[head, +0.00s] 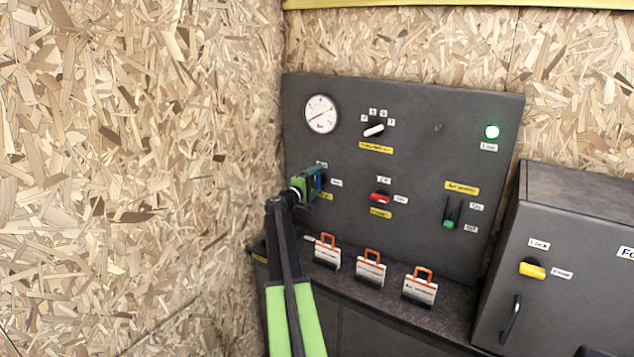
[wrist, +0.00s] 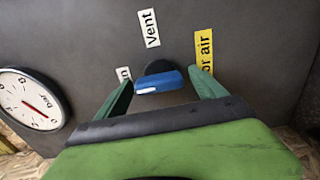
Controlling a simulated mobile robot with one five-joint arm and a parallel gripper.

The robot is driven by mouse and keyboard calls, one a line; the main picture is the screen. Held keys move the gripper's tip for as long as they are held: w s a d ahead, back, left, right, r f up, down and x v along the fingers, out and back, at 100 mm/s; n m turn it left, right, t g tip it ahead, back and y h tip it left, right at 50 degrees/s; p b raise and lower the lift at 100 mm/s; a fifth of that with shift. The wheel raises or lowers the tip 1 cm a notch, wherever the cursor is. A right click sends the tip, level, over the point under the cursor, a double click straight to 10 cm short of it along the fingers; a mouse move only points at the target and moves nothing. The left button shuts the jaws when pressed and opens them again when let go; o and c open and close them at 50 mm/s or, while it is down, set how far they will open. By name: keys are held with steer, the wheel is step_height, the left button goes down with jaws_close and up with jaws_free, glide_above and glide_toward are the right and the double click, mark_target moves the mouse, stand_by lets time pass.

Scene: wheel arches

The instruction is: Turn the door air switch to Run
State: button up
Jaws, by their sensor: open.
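The door air switch is a blue knob (wrist: 168,77) with a white mark at its left end in the wrist view. That end faces the partly hidden white label ending in "n" (wrist: 124,75), not the Vent label (wrist: 150,28) above. The yellow label reading "or air" (wrist: 204,50) is to its right. My gripper (wrist: 165,84) is open, with one green finger at each end of the knob; I cannot tell whether they touch it. In the head view my gripper (head: 314,186) is at the panel's left side and covers most of the blue knob (head: 318,179).
Padlocks with orange shackles (head: 370,270) stand below. A chipboard wall (head: 140,150) is close on the left.

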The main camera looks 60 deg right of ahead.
steer(key=shift+a, duration=0.1)
steer(key=a, duration=1.7)
steer(key=shift+a, duration=0.15)
